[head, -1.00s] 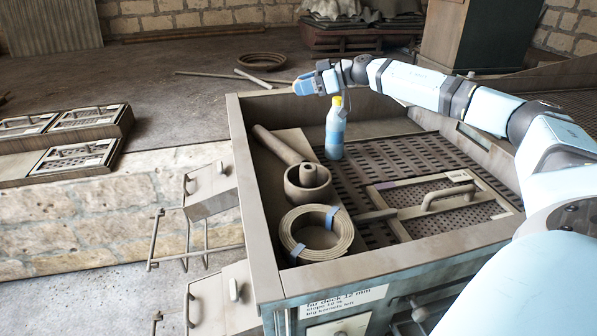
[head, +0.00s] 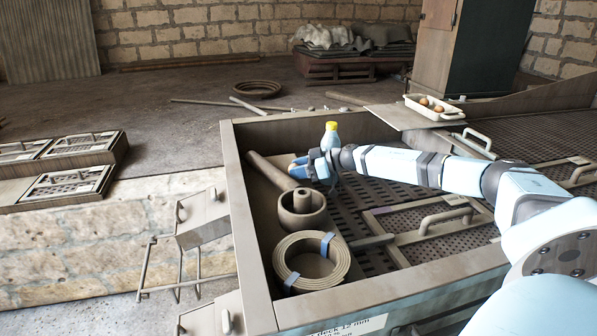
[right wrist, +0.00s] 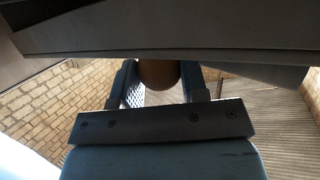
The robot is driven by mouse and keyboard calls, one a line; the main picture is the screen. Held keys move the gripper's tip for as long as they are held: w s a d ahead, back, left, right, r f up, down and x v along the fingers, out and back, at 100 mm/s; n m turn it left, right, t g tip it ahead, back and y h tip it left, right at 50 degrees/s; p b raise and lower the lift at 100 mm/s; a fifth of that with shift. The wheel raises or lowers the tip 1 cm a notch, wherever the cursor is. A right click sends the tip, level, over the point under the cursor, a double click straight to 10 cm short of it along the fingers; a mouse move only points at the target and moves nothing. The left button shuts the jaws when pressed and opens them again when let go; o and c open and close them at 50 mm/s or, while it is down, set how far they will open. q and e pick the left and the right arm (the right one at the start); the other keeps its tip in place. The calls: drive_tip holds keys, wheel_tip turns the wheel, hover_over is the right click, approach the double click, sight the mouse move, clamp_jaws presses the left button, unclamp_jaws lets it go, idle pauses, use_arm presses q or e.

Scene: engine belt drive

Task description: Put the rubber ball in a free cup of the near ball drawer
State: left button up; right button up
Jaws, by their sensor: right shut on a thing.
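My right gripper (head: 300,168) is over the left part of the open bin, in front of the bottle in the head view. In the right wrist view, a brownish rounded thing (right wrist: 158,74), apparently the rubber ball, sits between its two fingers (right wrist: 160,90), which are shut on it. In the head view the fingers and wrist largely hide the ball. I cannot make out the near ball drawer or its cups for certain. My left gripper is not in view.
The wooden bin (head: 243,215) holds a coiled belt (head: 282,262), a round cup-like part (head: 290,217) with a long bar, and a handled grate (head: 400,237). A yellow-capped bottle (head: 331,133) stands behind my gripper. A white tray (head: 450,115) with brown balls is at the back right.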

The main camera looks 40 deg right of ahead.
drive_tip(key=shift+d+f, duration=0.1)
drive_tip(key=shift+f, duration=0.2)
drive_tip(key=shift+f, duration=0.1)
drive_tip(key=o, duration=0.6)
drive_tip(key=shift+f, duration=0.1)
